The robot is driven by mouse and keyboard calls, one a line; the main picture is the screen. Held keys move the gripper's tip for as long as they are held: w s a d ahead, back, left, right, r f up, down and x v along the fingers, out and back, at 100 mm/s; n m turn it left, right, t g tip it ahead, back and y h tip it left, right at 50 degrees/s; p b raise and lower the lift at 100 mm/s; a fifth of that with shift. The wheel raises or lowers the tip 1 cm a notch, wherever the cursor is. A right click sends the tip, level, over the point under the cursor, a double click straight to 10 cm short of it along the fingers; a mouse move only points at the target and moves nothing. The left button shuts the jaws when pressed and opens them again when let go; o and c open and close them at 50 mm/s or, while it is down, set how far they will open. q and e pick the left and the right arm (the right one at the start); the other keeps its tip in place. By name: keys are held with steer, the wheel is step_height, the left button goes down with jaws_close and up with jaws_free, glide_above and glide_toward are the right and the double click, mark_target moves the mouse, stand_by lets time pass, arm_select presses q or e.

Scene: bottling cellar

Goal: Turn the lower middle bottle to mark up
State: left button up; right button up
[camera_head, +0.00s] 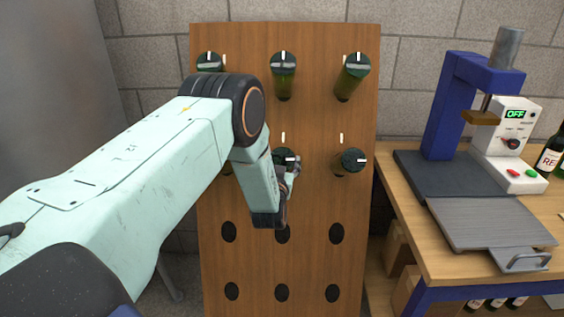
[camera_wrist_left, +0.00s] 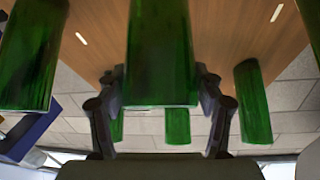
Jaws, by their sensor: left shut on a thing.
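The wooden rack (camera_head: 255,200) holds green bottles, dark butt ends outward, in two rows. The lower middle bottle (camera_head: 284,157) is partly hidden by my left arm; a white mark on its end appears to point right, not up. My left gripper (camera_head: 291,169) is at this bottle, shut on it. In the left wrist view the bottle (camera_wrist_left: 160,45) lies between the two dark fingers of my gripper (camera_wrist_left: 160,100). A white tick (camera_head: 283,137) on the rack sits above the bottle. My right gripper is not in view.
The upper middle bottle (camera_head: 283,63) and upper right bottle (camera_head: 357,65) show upright marks. Empty holes (camera_head: 282,292) lie below. A bench (camera_head: 420,245) with a blue machine (camera_head: 447,110) stands right.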

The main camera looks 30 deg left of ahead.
arm_select(q)
steer(key=shift+d+n+g+y+b, duration=0.1)
steer(key=shift+n+g+y+b, duration=0.2)
steer(key=shift+n+y+b, duration=0.7)
steer(key=n+g+y+b, duration=0.1)
steer(key=n, duration=0.3)
steer(key=shift+w+g, duration=0.1)
steer(key=shift+g, duration=0.2)
steer(key=n+g+y+b, duration=0.1)
steer(key=n, duration=0.2)
steer(key=n+g+y+b, duration=0.1)
steer(key=n+g+y, duration=0.1)
steer(key=n, duration=0.1)
steer(key=shift+g+b, duration=0.3)
steer(key=n+g, duration=0.1)
steer(key=n, duration=0.1)
steer(key=n+g+b, duration=0.1)
steer(key=n+g, duration=0.1)
steer(key=n, duration=0.1)
steer(key=shift+r+n+g, duration=0.1)
steer(key=shift+n+g, duration=0.2)
steer(key=n+g, duration=0.2)
steer(key=n, duration=0.2)
steer(key=shift+g, duration=0.4)
steer(key=shift+n+h, duration=0.4)
steer(key=shift+n, duration=0.1)
steer(key=o, duration=1.1)
steer(key=shift+o, duration=0.2)
